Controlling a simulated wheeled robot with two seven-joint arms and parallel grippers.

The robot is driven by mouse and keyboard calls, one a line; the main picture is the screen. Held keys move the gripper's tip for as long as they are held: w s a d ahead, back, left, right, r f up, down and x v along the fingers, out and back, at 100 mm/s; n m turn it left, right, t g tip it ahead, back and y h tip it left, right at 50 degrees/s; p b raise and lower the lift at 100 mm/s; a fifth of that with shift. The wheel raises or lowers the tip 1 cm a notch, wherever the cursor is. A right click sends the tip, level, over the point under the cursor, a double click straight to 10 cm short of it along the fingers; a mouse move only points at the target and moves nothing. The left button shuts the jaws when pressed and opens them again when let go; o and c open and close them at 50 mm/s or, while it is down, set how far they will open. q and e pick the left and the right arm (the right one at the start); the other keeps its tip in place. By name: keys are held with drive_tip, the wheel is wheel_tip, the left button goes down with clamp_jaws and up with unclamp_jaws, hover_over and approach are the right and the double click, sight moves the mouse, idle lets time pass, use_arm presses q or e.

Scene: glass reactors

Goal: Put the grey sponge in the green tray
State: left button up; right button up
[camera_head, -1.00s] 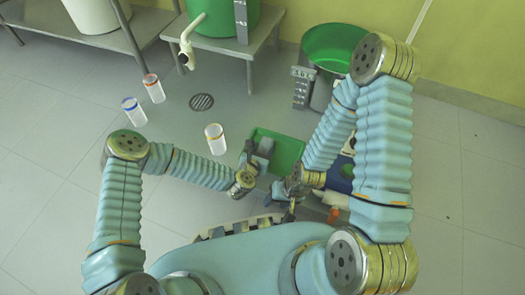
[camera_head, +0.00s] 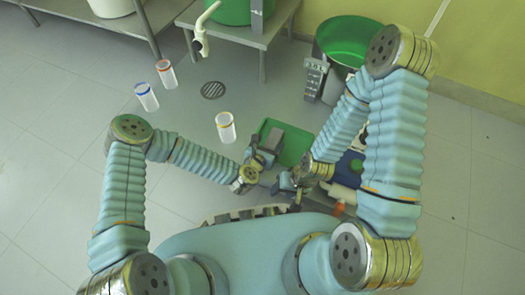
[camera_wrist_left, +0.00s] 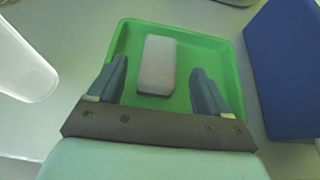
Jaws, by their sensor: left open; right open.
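The green tray (camera_head: 293,147) lies on the far side of my grippers in the head view, partly hidden by my left gripper. It also fills the middle of the left wrist view (camera_wrist_left: 213,58). The pale grey sponge (camera_wrist_left: 157,65) lies inside the tray in the left wrist view, left of the tray's middle. My left gripper (camera_head: 268,148) is open over the tray; its fingers (camera_wrist_left: 157,85) are apart, with the sponge between and ahead of them and no visible grip. My right gripper (camera_head: 286,184) is open, lower and nearer my body, partly hard to make out.
A blue box (camera_wrist_left: 287,65) stands right of the tray in the left wrist view. Clear containers with coloured rims (camera_head: 226,128) stand on the floor to the left. A green basin (camera_head: 343,42) and a metal bench (camera_head: 237,35) are at the back.

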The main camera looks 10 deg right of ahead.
use_arm(q)
drive_tip(key=p+v, duration=0.1)
drive_tip(key=v, duration=0.8)
drive_tip(key=s+a+f+m+g+y, duration=0.1)
drive_tip(key=s+a+m+g, duration=0.4)
drive_tip(key=a+m, duration=0.4)
drive_tip(key=s+a+f+m+g+y, duration=0.2)
drive_tip(key=s+a+m+g, duration=0.3)
drive_tip(key=m, duration=1.3)
drive_tip(key=a, duration=0.4)
drive_tip(key=shift+s+a, duration=0.25)
drive_tip(key=shift+a, duration=0.1)
drive_tip(key=shift+f, duration=0.1)
wheel_tip(320, 180, up, 13)
drive_tip(key=p, duration=1.4)
drive_tip(key=shift+d+r+m, duration=0.2)
drive_tip(key=shift+d+m, duration=0.1)
drive_tip(key=shift+s, duration=0.15)
